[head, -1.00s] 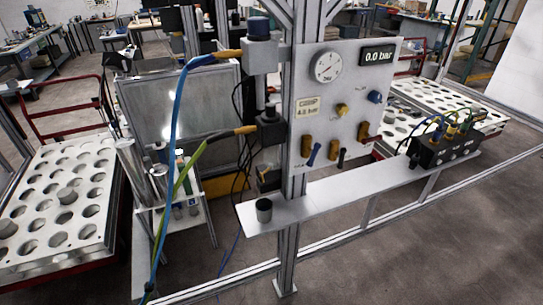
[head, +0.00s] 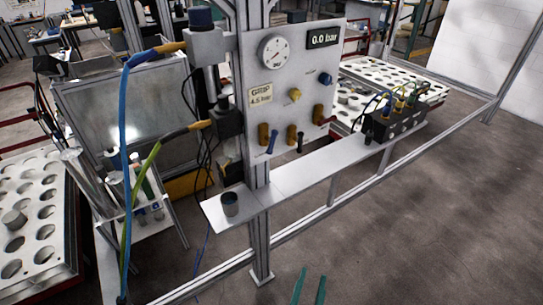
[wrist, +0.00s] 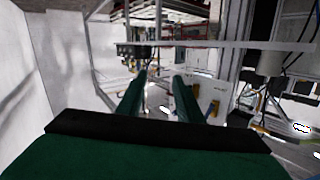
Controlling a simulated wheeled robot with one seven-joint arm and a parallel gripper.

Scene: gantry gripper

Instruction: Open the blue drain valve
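The white valve panel (head: 290,90) is on the gantry post in the head view. A brass valve with a blue lever (head: 271,142) sits low on its left, the lever slanting downward. A blue round knob (head: 325,78) sits higher on the right; no readable label tells which is the drain valve. My gripper (head: 313,274) shows two green fingers at the bottom, well below the panel. In the wrist view the fingers (wrist: 161,77) stand apart with nothing between them.
A dial gauge (head: 274,51) and a display reading 0.0 bar (head: 323,38) are on the panel. A grey shelf (head: 310,168) juts out below it, bearing a small cylinder (head: 230,205) and a black connector block (head: 400,120). The floor at right is clear.

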